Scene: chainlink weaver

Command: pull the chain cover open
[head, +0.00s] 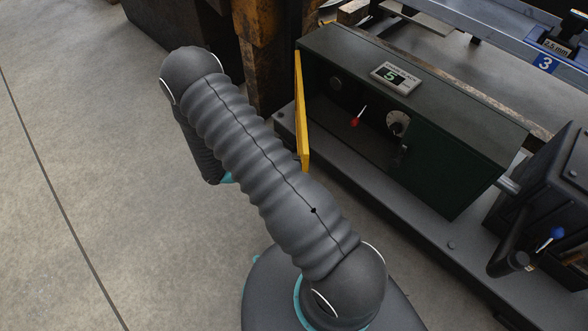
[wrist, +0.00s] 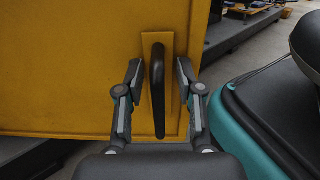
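The yellow chain cover (head: 302,115) shows almost edge-on in the head view, standing out from the front of the green machine housing (head: 460,155) at its left end. The housing's left part is uncovered. In the wrist view the cover (wrist: 70,65) fills the upper left as a flat yellow panel. Its upright black handle (wrist: 158,95) is near the panel's right edge. My gripper (wrist: 157,80) is open, with one finger on each side of the handle and a visible gap on both sides. In the head view my arm hides the gripper and handle.
Inside the housing are a red-tipped lever (head: 356,119) and a round dial (head: 397,123). A display (head: 396,78) reading 5 is on top. A dark unit with a blue-knobbed lever (head: 554,237) stands at the right. The concrete floor (head: 90,130) at the left is clear.

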